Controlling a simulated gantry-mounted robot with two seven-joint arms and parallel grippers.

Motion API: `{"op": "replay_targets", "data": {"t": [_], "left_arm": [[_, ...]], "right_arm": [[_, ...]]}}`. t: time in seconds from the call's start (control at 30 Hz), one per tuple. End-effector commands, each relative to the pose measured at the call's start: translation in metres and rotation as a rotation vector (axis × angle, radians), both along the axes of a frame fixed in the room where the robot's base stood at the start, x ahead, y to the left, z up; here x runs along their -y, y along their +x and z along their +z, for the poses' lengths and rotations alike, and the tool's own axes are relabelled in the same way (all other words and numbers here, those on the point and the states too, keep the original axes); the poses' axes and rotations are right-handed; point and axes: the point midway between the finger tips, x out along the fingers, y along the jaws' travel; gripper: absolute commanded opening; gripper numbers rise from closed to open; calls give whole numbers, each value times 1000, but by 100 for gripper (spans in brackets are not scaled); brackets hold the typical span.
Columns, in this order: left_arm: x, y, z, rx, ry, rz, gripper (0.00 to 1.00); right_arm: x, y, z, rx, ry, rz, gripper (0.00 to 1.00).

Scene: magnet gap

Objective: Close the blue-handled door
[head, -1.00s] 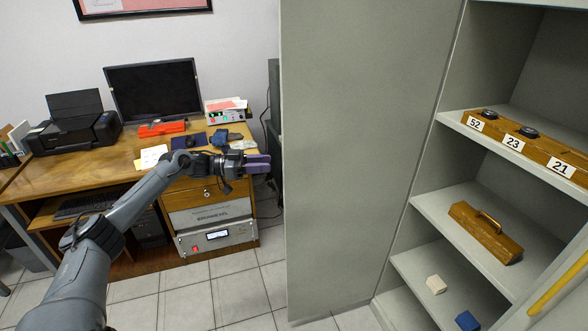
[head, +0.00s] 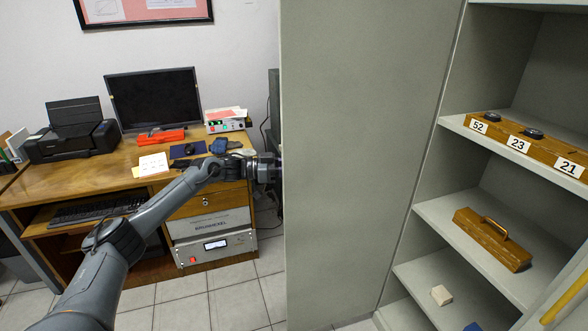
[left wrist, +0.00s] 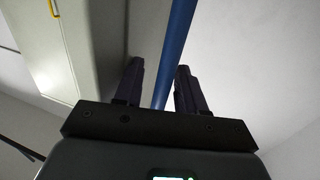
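The blue handle (left wrist: 178,50) is a long blue bar in the left wrist view. It runs down between the two dark fingers of my left gripper (left wrist: 158,88), which is open with gaps showing beside the bar. I cannot tell whether a finger touches it. In the head view, a tall grey door panel (head: 360,160) stands open left of the shelves, and its blue handle is hidden. My left arm reaches to the panel's left edge (head: 284,172), and its fingers are hidden behind it. My right gripper is out of view.
A yellow handle (head: 563,300) is at the lower right, and one also shows in the left wrist view (left wrist: 53,8). The cabinet shelves hold a numbered wooden block (head: 525,145) and a wooden box (head: 490,240). A desk (head: 100,188) stands behind my left arm.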

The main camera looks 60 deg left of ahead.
Motion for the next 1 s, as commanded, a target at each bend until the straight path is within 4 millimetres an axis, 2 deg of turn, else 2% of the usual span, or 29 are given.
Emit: {"op": "replay_targets", "data": {"t": [0.4, 0.67, 1.0], "left_arm": [[1, 2, 0, 0, 1, 1, 40], [1, 2, 0, 0, 1, 0, 0], [1, 2, 0, 0, 1, 1, 0]], "right_arm": [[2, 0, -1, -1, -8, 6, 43], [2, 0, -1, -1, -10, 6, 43], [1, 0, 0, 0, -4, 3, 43]]}}
